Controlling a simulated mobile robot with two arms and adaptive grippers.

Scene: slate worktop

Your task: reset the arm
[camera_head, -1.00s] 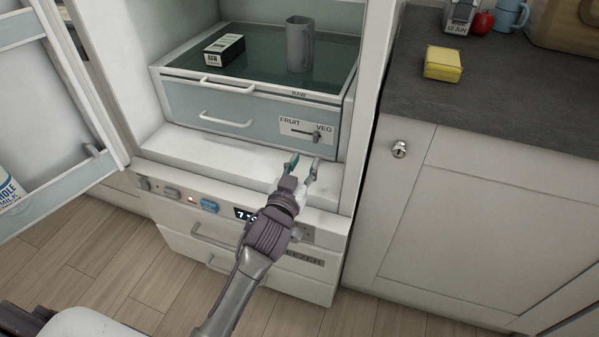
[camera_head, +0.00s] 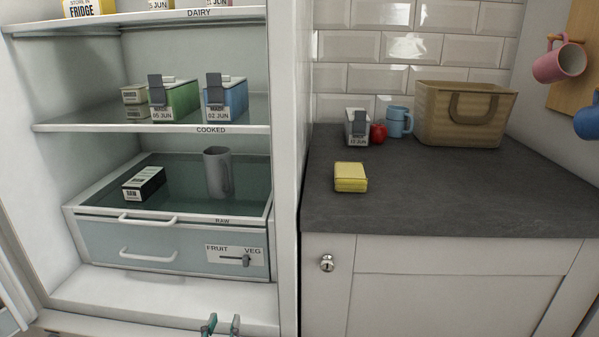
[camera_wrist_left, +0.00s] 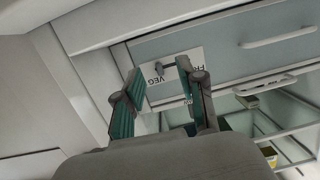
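My left gripper (camera_head: 221,325) shows only as two fingertips at the bottom edge of the head view, in front of the open fridge's floor. In the left wrist view its two fingers (camera_wrist_left: 160,95) stand apart with nothing between them. Beyond them is the drawer (camera_wrist_left: 225,45) with the FRUIT/VEG slider label (camera_wrist_left: 172,72). The gripper is apart from the drawer. My right gripper is in neither view.
The drawer (camera_head: 150,243) sits low in the fridge, with a grey mug (camera_head: 217,172) and a black-and-white box (camera_head: 144,184) above it. Lidded tubs (camera_head: 225,97) stand on the middle shelf. The worktop (camera_head: 430,200) holds a yellow block (camera_head: 350,177) and a basket (camera_head: 463,120).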

